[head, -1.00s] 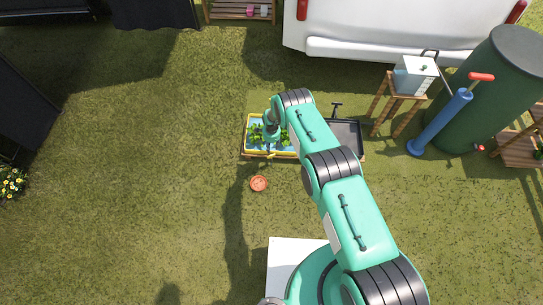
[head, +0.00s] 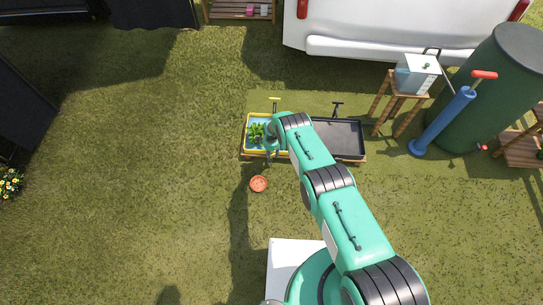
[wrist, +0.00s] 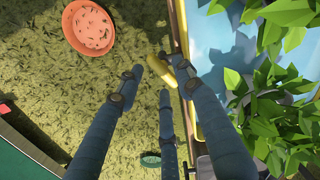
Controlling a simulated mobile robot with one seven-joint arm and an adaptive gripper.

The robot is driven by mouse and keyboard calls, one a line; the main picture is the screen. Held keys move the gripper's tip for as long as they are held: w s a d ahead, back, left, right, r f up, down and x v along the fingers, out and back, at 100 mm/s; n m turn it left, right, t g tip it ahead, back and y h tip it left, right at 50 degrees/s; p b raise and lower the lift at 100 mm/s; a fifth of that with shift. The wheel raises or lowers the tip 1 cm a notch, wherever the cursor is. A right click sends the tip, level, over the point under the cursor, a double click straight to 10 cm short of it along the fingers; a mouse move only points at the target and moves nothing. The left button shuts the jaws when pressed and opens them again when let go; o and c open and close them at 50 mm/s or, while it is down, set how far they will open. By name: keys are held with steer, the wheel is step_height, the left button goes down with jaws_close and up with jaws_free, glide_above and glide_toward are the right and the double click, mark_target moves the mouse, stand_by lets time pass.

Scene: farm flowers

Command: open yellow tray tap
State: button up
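The yellow tray (head: 246,146) lies in the middle of the head view, with blue inside and green leafy plants (head: 256,131). Its yellow rim runs down the right of the wrist view (wrist: 184,40). A small yellow lever (wrist: 158,70), apparently the tap, shows beside this rim in the wrist view. My gripper (wrist: 160,80) has dark blue fingers, spread apart, at the tray's near side. The lever lies among the fingertips, and the right finger partly covers it. I cannot tell whether they touch.
An orange-red dish (head: 258,184) lies on the grass near the tray. A black tray (head: 340,138) stands to the right. A yellow-topped handle (head: 274,99) rises behind the yellow tray. A blue pump (head: 440,122) and green tank (head: 505,85) stand far right.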

steer(key=shift+f, duration=0.3)
steer(key=shift+c, duration=0.2)
jaws_close()
steer(key=shift+n, duration=0.3)
steer(key=n, duration=0.5)
steer(key=shift+w, duration=0.1)
steer(key=n, duration=0.6)
steer(key=shift+w+d, duration=0.1)
steer(key=shift+w, duration=0.05)
steer(key=shift+n, duration=0.3)
